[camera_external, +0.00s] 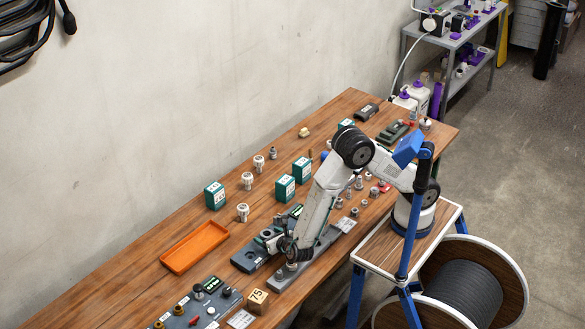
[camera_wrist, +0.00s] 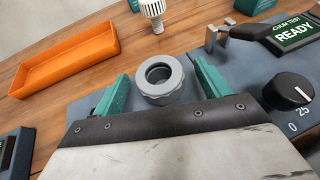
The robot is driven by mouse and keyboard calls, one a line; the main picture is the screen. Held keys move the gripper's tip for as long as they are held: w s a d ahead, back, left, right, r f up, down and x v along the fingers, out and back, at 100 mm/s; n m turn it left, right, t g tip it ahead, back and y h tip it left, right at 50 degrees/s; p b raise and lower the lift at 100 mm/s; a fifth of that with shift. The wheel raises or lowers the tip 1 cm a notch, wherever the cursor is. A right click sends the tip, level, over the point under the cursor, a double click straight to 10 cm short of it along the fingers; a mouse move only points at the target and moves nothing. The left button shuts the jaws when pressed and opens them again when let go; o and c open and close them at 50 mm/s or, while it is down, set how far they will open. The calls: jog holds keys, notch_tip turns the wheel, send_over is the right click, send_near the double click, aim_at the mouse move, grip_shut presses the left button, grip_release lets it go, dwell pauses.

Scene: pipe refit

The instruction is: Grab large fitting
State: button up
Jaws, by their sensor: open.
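A grey ring-shaped fitting (camera_wrist: 160,79) with a ribbed rim and a dark central hole stands on the blue-grey vacuum test unit (camera_wrist: 240,38) in the wrist view. My gripper (camera_wrist: 160,86) is open, with one green finger on each side of the fitting. A gap shows on the left, and the right finger is close to the rim; I cannot tell if it touches. In the external view my gripper (camera_external: 283,245) is low over the test unit (camera_external: 246,260), and my arm partly hides that area.
An empty orange tray (camera_external: 195,246) lies to the left. The test unit carries a black knob (camera_wrist: 291,90) and a dark lever (camera_wrist: 255,32). White fittings (camera_external: 242,212) and green boxes (camera_external: 214,195) stand behind. A wooden block (camera_external: 257,301) and another panel (camera_external: 196,307) are in front.

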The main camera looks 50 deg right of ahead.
jog(key=x, duration=0.3)
jog(key=c, duration=1.1)
jog(key=shift+r, duration=0.1)
